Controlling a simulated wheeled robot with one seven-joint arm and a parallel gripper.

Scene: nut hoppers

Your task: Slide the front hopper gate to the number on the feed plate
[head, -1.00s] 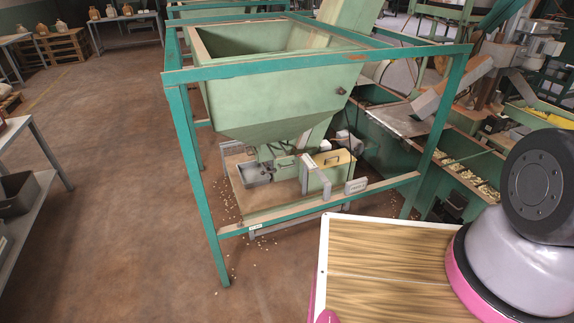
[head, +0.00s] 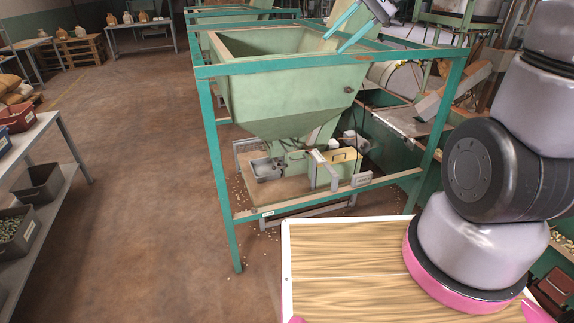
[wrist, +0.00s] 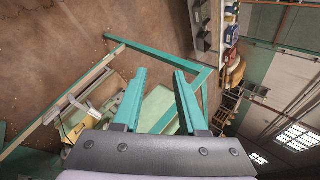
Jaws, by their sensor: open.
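The front hopper (head: 290,98) is a pale green funnel inside a teal frame, in the middle of the head view. Under its outlet is a feed assembly with a grey tray (head: 265,169), a pale upright bracket (head: 322,170) and a yellow-topped box (head: 346,156). A small grey plate (head: 361,179) sits by the front rail; any number is too small to read. I cannot single out the gate. My gripper (head: 335,42) is open and empty, high over the hopper's top right. In the wrist view its two teal fingers (wrist: 160,72) are apart with nothing between them.
The teal frame's front rail (head: 340,193) and top bar (head: 280,69) surround the hopper. My wooden-topped base (head: 350,260) is in front at right. A shelf with bins (head: 40,183) stands at left. The brown floor between is mostly clear.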

